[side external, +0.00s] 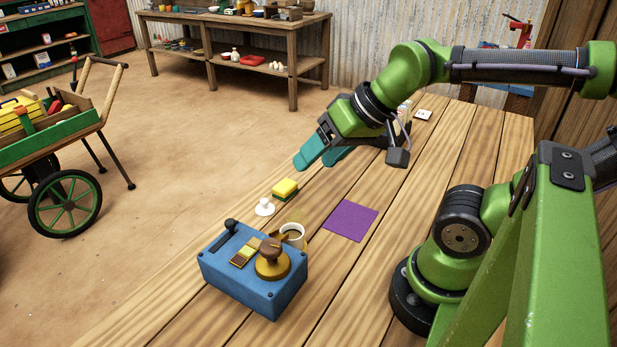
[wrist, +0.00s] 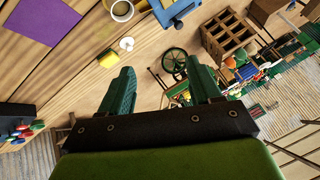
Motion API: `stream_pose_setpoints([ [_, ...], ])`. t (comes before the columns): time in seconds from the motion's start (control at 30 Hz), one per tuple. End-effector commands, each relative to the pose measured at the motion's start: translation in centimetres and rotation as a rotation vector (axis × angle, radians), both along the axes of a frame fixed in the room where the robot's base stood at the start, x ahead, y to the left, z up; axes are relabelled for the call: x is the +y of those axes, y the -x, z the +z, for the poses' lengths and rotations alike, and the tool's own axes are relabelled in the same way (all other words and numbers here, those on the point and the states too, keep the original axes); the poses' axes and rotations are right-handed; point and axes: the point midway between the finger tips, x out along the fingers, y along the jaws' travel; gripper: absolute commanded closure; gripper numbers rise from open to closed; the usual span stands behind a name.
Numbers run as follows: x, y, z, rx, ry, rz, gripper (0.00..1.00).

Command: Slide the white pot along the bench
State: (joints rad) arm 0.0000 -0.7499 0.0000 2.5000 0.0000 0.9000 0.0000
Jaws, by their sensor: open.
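The white pot (side external: 292,236), round and open with a dark inside, stands on the wooden bench (side external: 345,280) just behind a blue box. It also shows in the wrist view (wrist: 122,10) at the top edge, beside the blue box. My gripper (side external: 318,161) has teal fingers and is in the air above the far part of the bench, well away from the pot. In the wrist view my gripper (wrist: 161,68) is open, with its fingers apart and nothing between them. The pot's lower front is partly hidden by the box's fittings in the side view.
The blue box (side external: 255,278) with a brass and wooden knob stands close to the pot. A yellow sponge-like block (side external: 285,188) and a small white knobbed piece (side external: 265,208) are near the bench's left edge. A flat purple square (side external: 350,220) lies right of the pot.

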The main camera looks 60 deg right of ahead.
Motion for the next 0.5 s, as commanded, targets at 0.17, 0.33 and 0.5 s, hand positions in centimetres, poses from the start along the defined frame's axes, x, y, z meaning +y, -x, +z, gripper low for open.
stream_pose_setpoints([
  [0.17, 0.0, -0.1, -0.6, 0.024, -0.001, -0.002, 0.61],
  [0.33, -0.4, -1.7, -1.9, 0.117, 0.017, 0.003, 0.63],
  [0.5, -1.3, -4.1, -3.7, 0.269, 0.102, 0.105, 0.63],
])
